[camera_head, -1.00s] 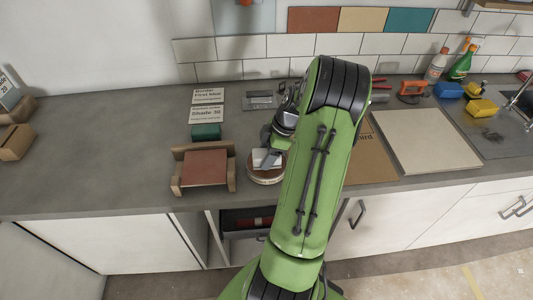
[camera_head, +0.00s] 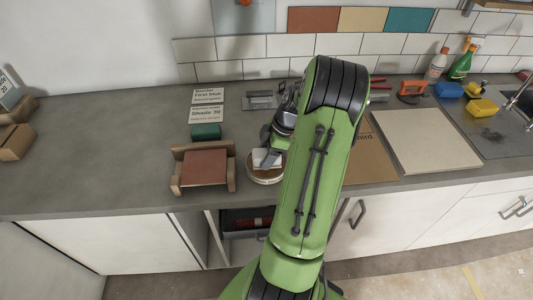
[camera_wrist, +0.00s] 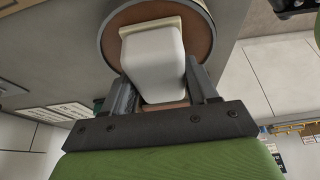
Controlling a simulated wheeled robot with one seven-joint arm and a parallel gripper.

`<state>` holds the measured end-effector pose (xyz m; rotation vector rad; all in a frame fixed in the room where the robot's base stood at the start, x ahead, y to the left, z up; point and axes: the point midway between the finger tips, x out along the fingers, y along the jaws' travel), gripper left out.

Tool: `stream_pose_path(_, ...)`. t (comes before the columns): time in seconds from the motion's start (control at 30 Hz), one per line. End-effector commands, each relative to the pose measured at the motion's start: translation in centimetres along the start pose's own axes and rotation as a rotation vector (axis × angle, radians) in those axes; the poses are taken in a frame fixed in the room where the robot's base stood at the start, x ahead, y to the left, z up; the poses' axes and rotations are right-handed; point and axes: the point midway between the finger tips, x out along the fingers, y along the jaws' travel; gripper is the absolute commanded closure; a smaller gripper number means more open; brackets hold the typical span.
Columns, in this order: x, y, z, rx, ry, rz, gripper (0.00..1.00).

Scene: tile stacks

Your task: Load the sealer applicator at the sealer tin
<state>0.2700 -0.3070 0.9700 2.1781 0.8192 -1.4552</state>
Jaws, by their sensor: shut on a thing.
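The sealer tin (camera_head: 265,179) is a low round tin on the counter, left of my arm. It also shows in the wrist view with a brown inside (camera_wrist: 200,30). The sealer applicator (camera_head: 267,158) is a white block with a pale edge strip. In the wrist view the applicator (camera_wrist: 153,60) sits between my two fingers, over the tin's opening. My gripper (camera_wrist: 160,90) is shut on it. In the head view my gripper (camera_head: 270,150) is at the tin, partly hidden by my green arm. I cannot tell how deep the applicator touches the sealer.
A wooden rack with a terracotta tile (camera_head: 205,169) stands close left of the tin. A green block (camera_head: 206,132) and label cards (camera_head: 207,113) lie behind it. A trowel (camera_head: 260,101) lies at the back. A large pale tile (camera_head: 424,139) lies right of my arm.

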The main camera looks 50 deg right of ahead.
Motion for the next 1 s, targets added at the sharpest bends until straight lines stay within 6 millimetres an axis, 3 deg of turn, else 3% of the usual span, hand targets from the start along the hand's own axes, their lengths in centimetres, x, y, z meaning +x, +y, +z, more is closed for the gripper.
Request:
stream_pose_path(0.23,-0.2,-0.1,-0.1,0.004,0.000,-0.006,0.66)
stream_pose_path(1.0,-6.6,0.0,-2.7,0.001,0.000,-0.002,0.66)
